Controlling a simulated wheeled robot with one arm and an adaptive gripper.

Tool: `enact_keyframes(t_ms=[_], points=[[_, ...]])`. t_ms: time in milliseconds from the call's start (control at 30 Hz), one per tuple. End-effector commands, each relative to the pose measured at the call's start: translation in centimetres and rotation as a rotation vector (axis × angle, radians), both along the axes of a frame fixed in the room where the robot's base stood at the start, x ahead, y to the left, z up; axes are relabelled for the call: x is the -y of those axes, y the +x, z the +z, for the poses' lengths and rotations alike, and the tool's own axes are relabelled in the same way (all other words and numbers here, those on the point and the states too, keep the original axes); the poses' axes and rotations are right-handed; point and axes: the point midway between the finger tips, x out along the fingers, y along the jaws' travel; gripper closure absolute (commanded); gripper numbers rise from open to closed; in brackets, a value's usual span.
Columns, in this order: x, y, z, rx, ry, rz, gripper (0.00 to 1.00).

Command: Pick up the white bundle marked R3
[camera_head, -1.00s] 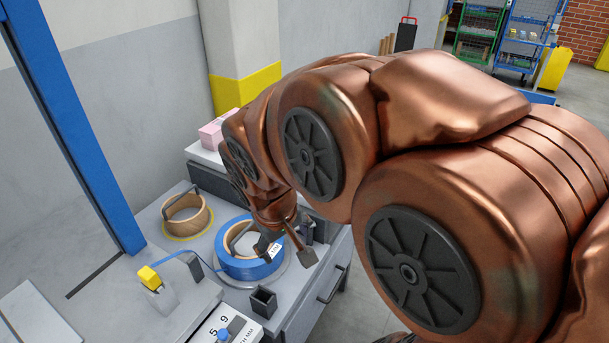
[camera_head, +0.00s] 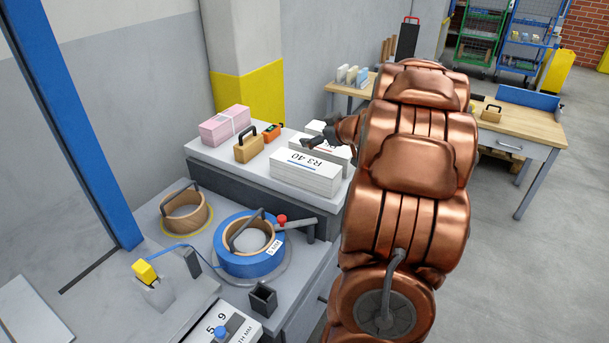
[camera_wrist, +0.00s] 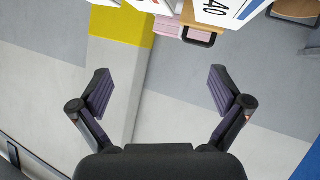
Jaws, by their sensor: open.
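The white bundle marked R3 40 (camera_head: 306,172) lies flat on a grey raised bench top, its label facing up with a blue line on it. In the wrist view its edge with "40" (camera_wrist: 222,8) shows at the top, largely cut off. My gripper (camera_head: 336,133) is above and behind the bundle, over a second white bundle (camera_head: 335,152) that it partly hides. In the wrist view my gripper (camera_wrist: 158,88) has its two fingers wide apart with nothing between them. The bundles are beyond the fingertips there.
A pink bundle (camera_head: 224,125), a wooden block with a black handle (camera_head: 248,147) and an orange device (camera_head: 273,132) stand left of the white bundles. A blue strap reel (camera_head: 250,262) and a tan reel (camera_head: 186,214) sit on the lower bench in front. A yellow-banded pillar (camera_head: 247,92) stands behind.

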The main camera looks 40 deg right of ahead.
Motion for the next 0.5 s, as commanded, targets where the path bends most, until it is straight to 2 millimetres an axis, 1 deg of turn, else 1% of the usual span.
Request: enact_keyframes(t_ms=[33,200,300,367,500], points=[[0.5,-1.1,-1.5,0.006,0.039,0.039,0.0],[-0.3,-4.4,-4.5,0.018,0.169,0.182,0.0],[-1.0,-6.1,-5.6,0.019,0.231,0.237,0.0],[-1.3,-6.8,-6.0,0.021,0.255,0.261,0.0],[-1.7,-7.4,-6.4,0.02,0.283,0.286,0.0]])
